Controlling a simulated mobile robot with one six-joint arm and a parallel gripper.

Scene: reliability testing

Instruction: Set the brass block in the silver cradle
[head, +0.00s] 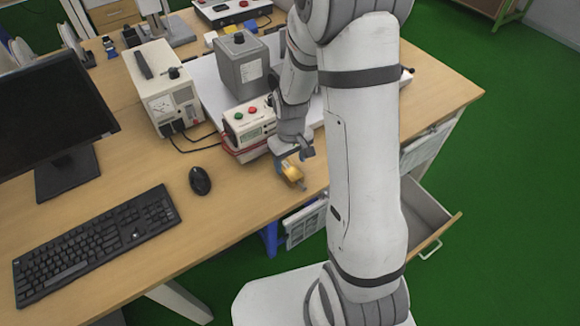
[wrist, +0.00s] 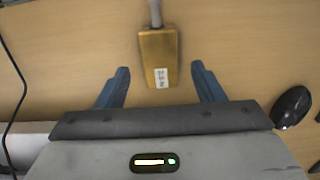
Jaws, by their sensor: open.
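The brass block (wrist: 158,62) lies on the wooden table, with a white label on its face and a grey stem at its far end. In the head view the brass block (head: 292,174) is near the table's front edge, just below my gripper (head: 292,153). In the wrist view my gripper (wrist: 160,70) is open, with one blue finger on each side of the block's near end. Gaps show between the fingers and the block, and nothing is held. I cannot make out a silver cradle in either view.
A box with red and green buttons (head: 248,121) stands close behind my gripper, with a grey box (head: 243,66) beyond. A mouse (head: 200,180) and keyboard (head: 97,243) lie left; the mouse also shows in the wrist view (wrist: 291,107). An open drawer (head: 430,222) juts out right.

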